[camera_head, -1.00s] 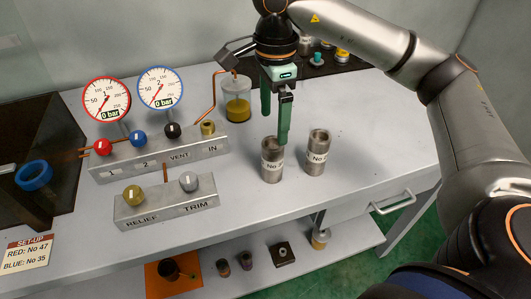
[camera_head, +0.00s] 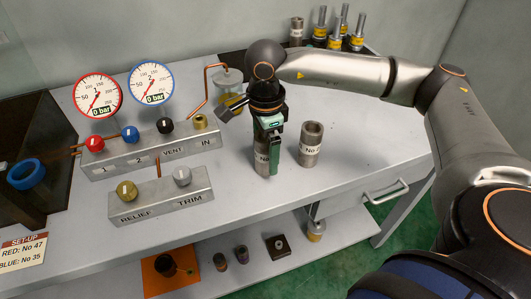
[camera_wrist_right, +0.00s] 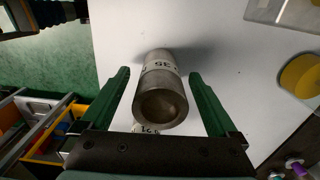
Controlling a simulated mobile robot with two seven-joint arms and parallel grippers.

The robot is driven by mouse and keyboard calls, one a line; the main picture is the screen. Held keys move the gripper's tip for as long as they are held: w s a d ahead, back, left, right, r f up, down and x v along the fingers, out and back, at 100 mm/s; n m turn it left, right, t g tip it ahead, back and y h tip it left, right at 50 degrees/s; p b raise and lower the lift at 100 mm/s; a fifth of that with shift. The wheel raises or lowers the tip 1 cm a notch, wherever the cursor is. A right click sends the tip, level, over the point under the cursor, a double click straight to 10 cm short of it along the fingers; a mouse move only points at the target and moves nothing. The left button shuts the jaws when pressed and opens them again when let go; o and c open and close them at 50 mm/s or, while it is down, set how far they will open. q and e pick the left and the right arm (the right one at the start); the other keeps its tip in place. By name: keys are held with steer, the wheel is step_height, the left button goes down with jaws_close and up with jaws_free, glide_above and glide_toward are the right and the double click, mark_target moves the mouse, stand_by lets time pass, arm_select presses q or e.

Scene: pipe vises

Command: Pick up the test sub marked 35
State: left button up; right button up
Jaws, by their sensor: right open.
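Two grey metal test subs with white labels stand upright on the bench. The left test sub (camera_head: 262,163) is partly hidden by my right gripper (camera_head: 268,160); the right test sub (camera_head: 311,146) stands clear, its number not fully readable. In the right wrist view, one test sub (camera_wrist_right: 159,92) shows its open top end between the green fingers of my right gripper (camera_wrist_right: 160,74). The fingers are open, one on each side, with gaps visible. Its label is upside down and partly seen; it may read 35, but I cannot tell for sure. My left gripper is out of view.
A valve block (camera_head: 150,153) with two gauges and a smaller relief and trim block (camera_head: 160,197) stand left. A glass jar (camera_head: 229,80) is behind the gripper. A set-up card (camera_head: 23,251) reads RED No 47, BLUE No 35. Bare bench lies right of the subs.

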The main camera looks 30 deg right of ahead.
jaws_close()
stand_by(0.7)
steer(key=shift+r, duration=0.1)
